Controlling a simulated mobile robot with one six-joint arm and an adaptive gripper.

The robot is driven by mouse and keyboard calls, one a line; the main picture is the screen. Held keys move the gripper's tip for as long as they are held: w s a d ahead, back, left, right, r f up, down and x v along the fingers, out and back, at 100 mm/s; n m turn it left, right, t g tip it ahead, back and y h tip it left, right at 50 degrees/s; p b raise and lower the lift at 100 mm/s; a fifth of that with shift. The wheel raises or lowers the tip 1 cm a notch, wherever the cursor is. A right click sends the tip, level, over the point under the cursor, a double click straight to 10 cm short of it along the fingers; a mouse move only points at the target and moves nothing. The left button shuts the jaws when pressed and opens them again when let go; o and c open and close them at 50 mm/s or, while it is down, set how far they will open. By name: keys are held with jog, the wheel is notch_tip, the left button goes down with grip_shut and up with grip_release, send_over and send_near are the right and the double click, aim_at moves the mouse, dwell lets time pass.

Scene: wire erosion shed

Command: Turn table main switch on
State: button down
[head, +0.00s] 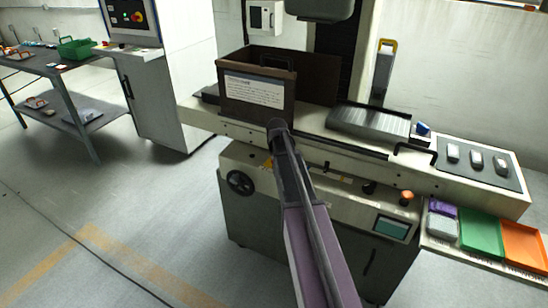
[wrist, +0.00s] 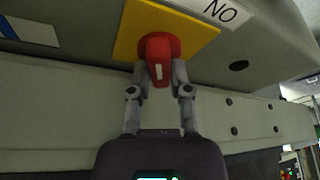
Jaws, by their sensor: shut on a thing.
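In the wrist view, a red rotary switch knob (wrist: 158,46) with a white mark sits on a square yellow plate (wrist: 200,32) on a grey machine panel. A white label (wrist: 221,11) beside the plate reads "NO" as seen, possibly "ON" upside down. My gripper (wrist: 162,72) is shut on the red knob, with one finger on each side of it. In the head view my arm reaches to the front of the grinding machine (head: 240,158), and my gripper and the knob are hidden behind it.
A brown box (head: 257,108) with a paper notice stands on the machine table. A black handwheel (head: 240,183) and an orange button (head: 407,196) are on its front. Green and orange trays (head: 482,234) sit at the right. The floor at left front is clear.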

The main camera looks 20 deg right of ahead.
jog(key=m+g+h, duration=0.1)
jog(key=m, duration=0.3)
jog(key=shift+a, duration=0.1)
jog(key=m+g+h, duration=0.1)
jog(key=m, duration=0.3)
jog(key=shift+w, duration=0.1)
jog(key=m+g, duration=0.1)
jog(key=m, duration=0.2)
jog(key=shift+m+g+h, duration=0.3)
jog(key=shift+h, duration=0.1)
jog(key=shift+m+g, duration=0.6)
jog(key=shift+m, duration=0.9)
jog(key=c, duration=0.6)
grip_release()
jog(key=shift+o, duration=0.2)
